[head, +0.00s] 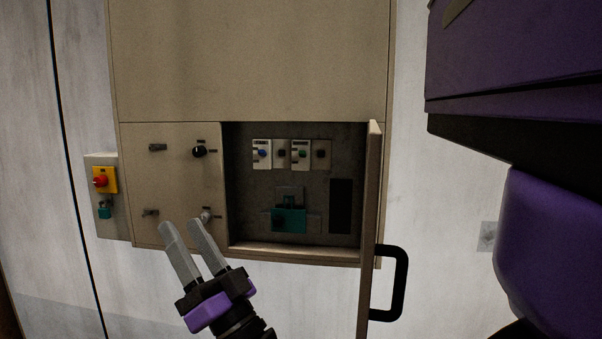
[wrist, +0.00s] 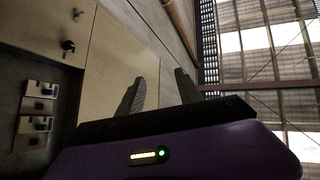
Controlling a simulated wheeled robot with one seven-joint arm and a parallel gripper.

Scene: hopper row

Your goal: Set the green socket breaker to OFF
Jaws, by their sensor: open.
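The open compartment of a beige cabinet holds a row of small breakers in the head view. One white-faced breaker with a greenish toggle, apparently the green socket breaker (head: 301,154), is third from the left. Its lever position is too small to read. A similar breaker with a blue toggle (head: 262,153) is at the row's left end, with a darker one between them. My gripper (head: 180,224) is open and empty, below and left of the row, in front of the lower left panel. In the wrist view my gripper (wrist: 159,78) points away from the breakers, which show at the left edge.
The cabinet door (head: 370,220) stands open at right with a black handle (head: 402,283). A teal component (head: 289,220) sits below the breakers. A black knob (head: 199,151) and a grey knob (head: 207,215) stick out at left. A red button box (head: 102,180) is farther left.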

